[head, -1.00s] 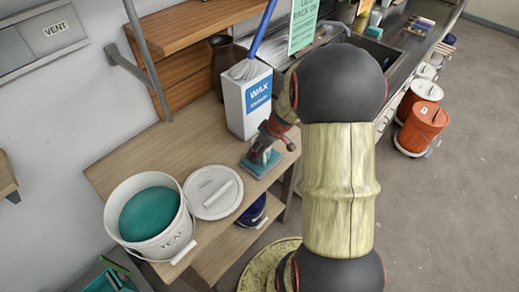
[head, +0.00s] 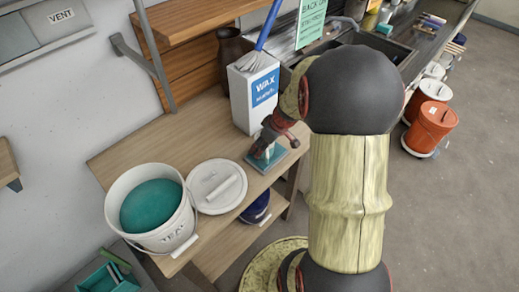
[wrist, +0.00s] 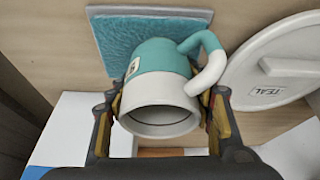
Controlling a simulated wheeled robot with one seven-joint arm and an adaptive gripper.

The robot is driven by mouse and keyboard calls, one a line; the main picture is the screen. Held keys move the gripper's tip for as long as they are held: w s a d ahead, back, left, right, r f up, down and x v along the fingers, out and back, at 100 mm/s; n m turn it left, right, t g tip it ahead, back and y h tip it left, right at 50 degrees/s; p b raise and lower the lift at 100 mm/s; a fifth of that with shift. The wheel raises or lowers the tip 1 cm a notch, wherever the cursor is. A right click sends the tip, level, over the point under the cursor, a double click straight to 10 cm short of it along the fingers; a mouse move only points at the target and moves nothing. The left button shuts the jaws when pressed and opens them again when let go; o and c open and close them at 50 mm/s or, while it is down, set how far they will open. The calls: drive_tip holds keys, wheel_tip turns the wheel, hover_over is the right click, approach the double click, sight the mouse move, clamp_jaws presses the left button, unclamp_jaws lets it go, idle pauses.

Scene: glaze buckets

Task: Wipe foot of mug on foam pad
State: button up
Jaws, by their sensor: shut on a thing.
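My gripper (wrist: 163,115) is shut on a mug (wrist: 158,80), with one finger on each side of it. In the wrist view the mug's near part is white with its open mouth towards the camera, and its far part is teal. The handle, part teal and part white, sticks out to the right. The foam pad (wrist: 112,30) is a teal square just beyond the mug's foot. In the head view my gripper (head: 270,142) is over the foam pad (head: 283,155) on the bench. The foot is hidden, so I cannot tell whether it touches the pad.
A white bucket of teal glaze (head: 172,228) stands at the bench's front left, with its white lid (head: 205,202) beside it. A white WAX container (head: 240,105) holding a blue-handled brush stands behind the pad. Orange buckets (head: 433,125) stand on the floor at right.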

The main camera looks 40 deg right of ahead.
drive_tip(key=shift+w+d+f+b, duration=0.1)
drive_tip(key=shift+d+b, duration=0.4)
drive_tip(key=shift+d, duration=0.7)
drive_tip(key=shift+w+d+b, duration=0.1)
drive_tip(key=shift+d+b, duration=0.4)
drive_tip(key=shift+d, duration=0.65)
drive_tip(key=shift+s+a+b, duration=0.15)
drive_tip(key=shift+a+b, duration=0.1)
drive_tip(key=shift+a, duration=1.5)
drive_tip(key=shift+s+a+b, duration=0.15)
drive_tip(key=shift+a+b, duration=0.1)
drive_tip(key=shift+a, duration=1.5)
drive_tip(key=shift+w+d+b, duration=0.15)
drive_tip(key=shift+d+b, duration=0.6)
drive_tip(key=shift+d, duration=1)
drive_tip(key=shift+w+d+b, duration=0.1)
drive_tip(key=shift+d+b, duration=0.6)
drive_tip(key=shift+d, duration=1.05)
drive_tip(key=shift+r, duration=0.2)
wheel_tip(320, 180, up, 7)
drive_tip(key=p, duration=0.3)
drive_tip(key=shift+f, duration=0.15)
